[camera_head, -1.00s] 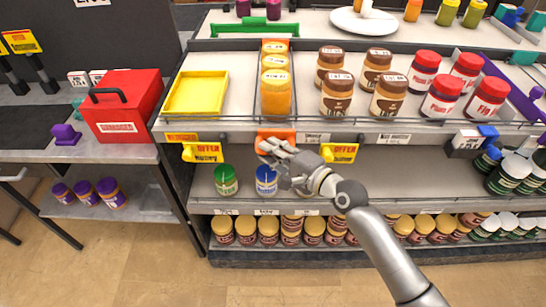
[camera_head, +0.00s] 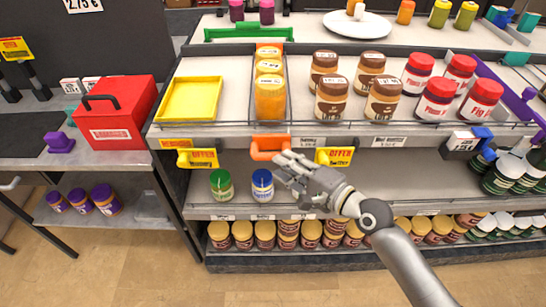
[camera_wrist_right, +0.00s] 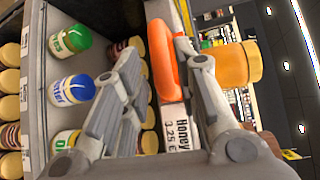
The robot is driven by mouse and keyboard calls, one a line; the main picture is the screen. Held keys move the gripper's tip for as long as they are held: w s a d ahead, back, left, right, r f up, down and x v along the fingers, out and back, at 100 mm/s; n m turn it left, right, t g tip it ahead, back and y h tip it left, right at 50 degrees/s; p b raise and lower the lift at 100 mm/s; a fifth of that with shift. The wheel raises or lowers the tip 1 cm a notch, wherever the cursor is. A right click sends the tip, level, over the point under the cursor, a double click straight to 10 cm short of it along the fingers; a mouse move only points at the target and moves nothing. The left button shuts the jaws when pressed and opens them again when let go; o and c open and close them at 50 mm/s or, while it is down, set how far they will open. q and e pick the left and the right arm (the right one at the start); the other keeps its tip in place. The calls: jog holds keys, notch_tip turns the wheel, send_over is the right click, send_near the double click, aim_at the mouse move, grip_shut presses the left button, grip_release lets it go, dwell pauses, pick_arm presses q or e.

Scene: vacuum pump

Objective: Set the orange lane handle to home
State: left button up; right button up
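The orange lane handle (camera_head: 268,154) is a loop at the front edge of the upper shelf, below the lane of orange honey jars (camera_head: 270,98). My right gripper (camera_head: 281,163) is just below and right of it in the head view. In the right wrist view, the orange handle (camera_wrist_right: 162,62) shows between the two spread fingertips (camera_wrist_right: 158,55). The gripper is open; I cannot tell whether a finger touches the handle. A "Honey" price label (camera_wrist_right: 182,130) shows beside the handle. My left gripper is out of view.
A green-lidded jar (camera_head: 221,185) and a blue-lidded jar (camera_head: 262,186) stand on the shelf below. A yellow tray (camera_head: 190,99) is left of the honey lane.

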jog(key=v, duration=0.5)
jog(key=shift+s+d, duration=0.25)
jog(key=shift+d, duration=0.05)
jog(key=w+d+f+n+h, duration=0.1)
jog(key=d+f+h, duration=0.25)
jog(key=f, duration=0.75)
jog(key=w+d+f+h, duration=0.15)
jog(key=d+f, duration=0.35)
jog(key=f, duration=0.5)
jog(key=s+d+f+n+g+h, duration=0.2)
jog(key=s+d+f, duration=0.15)
jog(key=f, duration=0.45)
jog(key=s+d+f+n+g+h, duration=0.1)
jog(key=s+d+f+h, duration=0.1)
jog(key=s+f, duration=0.5)
jog(key=s+d+f+n+g+h, duration=0.2)
jog(key=s+f+n+g, duration=0.2)
jog(key=s+f, duration=0.9)
jog(key=s+f+n+g, duration=0.1)
jog(key=s+f, duration=0.3)
jog(key=s, duration=0.5)
jog(key=s+f+n+g, duration=0.2)
jog(key=s+f+n, duration=0.2)
jog(key=s, duration=0.6)
jog(key=shift+s+a+f+g+h, duration=0.3)
jog(key=shift+s+f, duration=0.05)
jog(key=shift+f, duration=0.05)
